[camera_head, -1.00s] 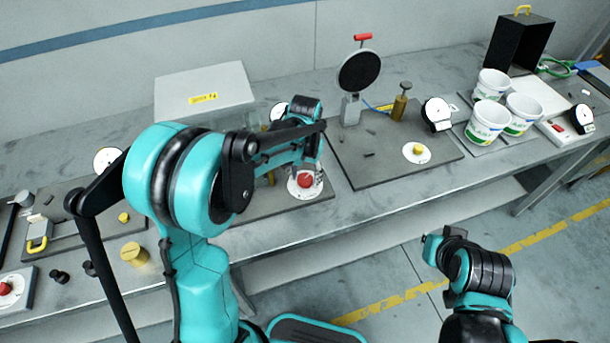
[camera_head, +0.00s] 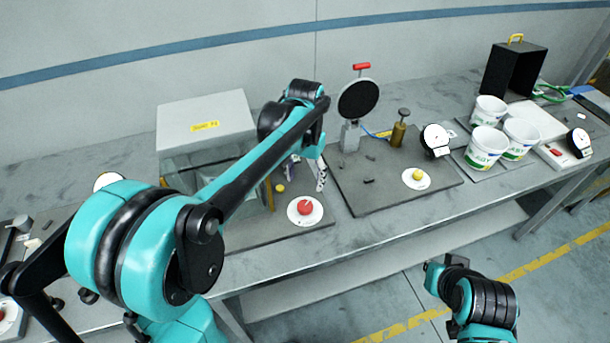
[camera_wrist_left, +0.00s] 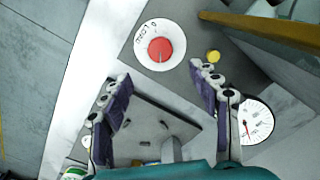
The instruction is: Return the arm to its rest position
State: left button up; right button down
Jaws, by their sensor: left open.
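My left arm (camera_head: 255,160) reaches in from the left over the bench. Its gripper (camera_head: 307,180) hangs above and behind the red button on its round white plate (camera_head: 305,210), clear of it and partly hidden by the arm. In the left wrist view the gripper (camera_wrist_left: 160,85) has its two dark purple fingers spread wide with nothing between them. The red button (camera_wrist_left: 160,49) shows beyond the fingertips. Part of my right arm (camera_head: 475,300) shows at the lower right over the floor; its gripper is not in view.
A clear-sided case with a grey lid (camera_head: 205,120) stands behind my left arm. To the right are a dark plate (camera_head: 395,190) with a black disc on a stand (camera_head: 358,98), a dial (camera_head: 436,136), white tubs (camera_head: 486,148) and a black box (camera_head: 512,72). Floor in front is open.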

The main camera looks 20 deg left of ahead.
pick_arm(q)
jog(key=shift+r, duration=0.35)
jog(key=shift+s, duration=0.15)
jog(key=s+a+f+n+t+b, duration=0.1)
jog(key=s+f+t, duration=0.1)
jog(key=s, duration=0.6)
jog(key=s+a+f+t+b, duration=0.1)
jog(key=s+a+f+t, duration=0.1)
jog(key=s+t, duration=0.3)
jog(key=s, duration=0.3)
jog(key=shift+s+n+b, duration=0.3)
jog(key=shift+s+n, duration=0.05)
jog(key=shift+n, duration=0.05)
